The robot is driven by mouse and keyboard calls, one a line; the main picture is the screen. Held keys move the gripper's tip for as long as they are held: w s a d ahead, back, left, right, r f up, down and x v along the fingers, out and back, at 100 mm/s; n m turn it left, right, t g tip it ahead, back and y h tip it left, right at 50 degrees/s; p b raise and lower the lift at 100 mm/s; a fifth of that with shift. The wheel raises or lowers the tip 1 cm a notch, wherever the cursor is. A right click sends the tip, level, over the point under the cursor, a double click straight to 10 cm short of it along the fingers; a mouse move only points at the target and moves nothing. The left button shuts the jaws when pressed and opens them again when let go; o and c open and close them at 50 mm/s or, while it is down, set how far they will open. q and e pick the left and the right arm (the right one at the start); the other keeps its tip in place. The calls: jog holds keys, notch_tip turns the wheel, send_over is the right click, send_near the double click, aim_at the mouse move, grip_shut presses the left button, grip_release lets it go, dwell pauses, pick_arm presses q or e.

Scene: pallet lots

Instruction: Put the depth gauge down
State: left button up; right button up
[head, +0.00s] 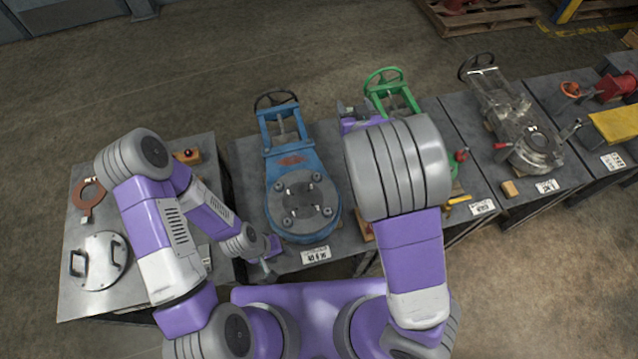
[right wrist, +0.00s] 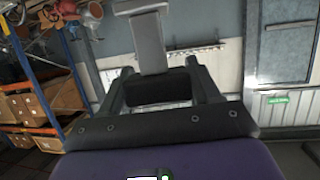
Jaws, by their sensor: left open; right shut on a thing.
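My right gripper (right wrist: 163,88) is shut in the right wrist view on a grey T-shaped piece, which looks like the depth gauge (right wrist: 149,42). It stands out beyond the dark fingers, with its wider end at the top edge of the view. In the head view my right forearm hides most of that gripper and the gauge; only a purple part of the hand shows near the green-wheeled valve (head: 390,92). My left gripper (head: 266,266) is open at the front edge of the tables, just left of the blue valve's label. Its fingertips are small and hard to make out.
A blue gate valve (head: 289,165) lies on the middle table. The left table holds a round plate with handles (head: 98,262) and a copper ring (head: 87,193). A bare metal valve (head: 535,140) and a yellow piece (head: 615,125) are on the right.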

jog(key=s+a+f+n+y+p, duration=0.1)
jog(key=a+f, duration=0.3)
jog(key=a, duration=0.3)
jog(key=p, duration=0.1)
send_over(307, 186)
notch_tip(307, 186, down, 14)
jog(key=shift+n+y, duration=0.3)
jog(key=shift+y, duration=0.1)
jog(key=shift+f+b, duration=0.3)
jog(key=shift+f, duration=2.05)
jog(key=shift+f, duration=0.15)
jog(key=o, duration=1.5)
jog(key=shift+s, duration=0.1)
